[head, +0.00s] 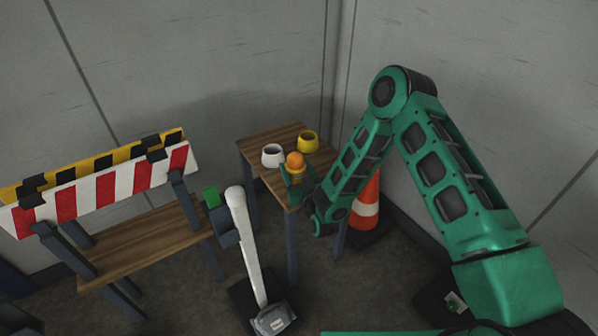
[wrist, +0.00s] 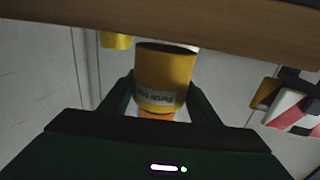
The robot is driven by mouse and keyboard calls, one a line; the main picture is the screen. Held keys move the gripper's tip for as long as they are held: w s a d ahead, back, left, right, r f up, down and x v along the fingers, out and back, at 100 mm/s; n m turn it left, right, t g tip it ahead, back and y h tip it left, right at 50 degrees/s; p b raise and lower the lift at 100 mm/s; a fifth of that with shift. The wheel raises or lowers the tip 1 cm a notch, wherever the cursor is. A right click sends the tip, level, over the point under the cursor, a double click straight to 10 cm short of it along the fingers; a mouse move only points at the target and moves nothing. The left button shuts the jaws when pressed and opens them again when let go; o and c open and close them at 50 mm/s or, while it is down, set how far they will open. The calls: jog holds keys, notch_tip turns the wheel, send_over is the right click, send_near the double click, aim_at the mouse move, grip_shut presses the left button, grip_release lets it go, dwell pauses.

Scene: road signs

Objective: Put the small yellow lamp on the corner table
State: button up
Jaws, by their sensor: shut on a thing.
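The small yellow lamp (head: 296,162) has an orange dome on top and looks upright in the head view. In the wrist view, the lamp (wrist: 165,75) shows a yellow body with printed lettering, and its orange part is mostly hidden. My gripper (head: 297,184) is shut on the lamp, with one finger on each side in the wrist view (wrist: 160,100). The corner table (head: 275,139) has a wooden top and dark legs. The lamp is at its front edge in the head view; I cannot tell whether it touches the top.
A white cup-like thing (head: 272,156) and a yellow one (head: 308,141) stand on the table. An orange-and-white cone (head: 367,205) stands right of it. A white post (head: 250,245) and a striped barrier (head: 110,190) stand left.

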jog(key=shift+f, duration=0.6)
jog(key=shift+f, duration=0.1)
jog(key=o, duration=1.3)
jog(key=shift+c, duration=0.2)
jog(key=v, duration=1.2)
